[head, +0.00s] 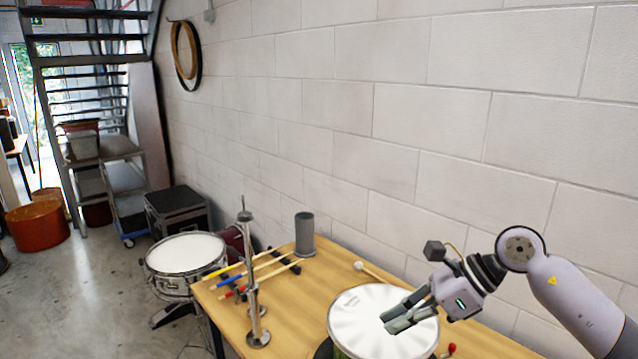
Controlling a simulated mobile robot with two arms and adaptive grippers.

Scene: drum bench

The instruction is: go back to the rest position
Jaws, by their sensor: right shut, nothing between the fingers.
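My right gripper (393,323) comes in from the right and is shut and empty. In the picture it overlaps the white head of the drum (357,312) on the table; I cannot tell how high above the drum it is. My left gripper does not show in the head view.
On the wooden table (224,312) stand a metal stand (250,290), a grey cylinder (304,234), several drumsticks (268,262) and a white-headed mallet (366,267). A red ball tip (452,347) lies right of the drum. A snare drum (185,253) stands left of the table. A block wall rises behind.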

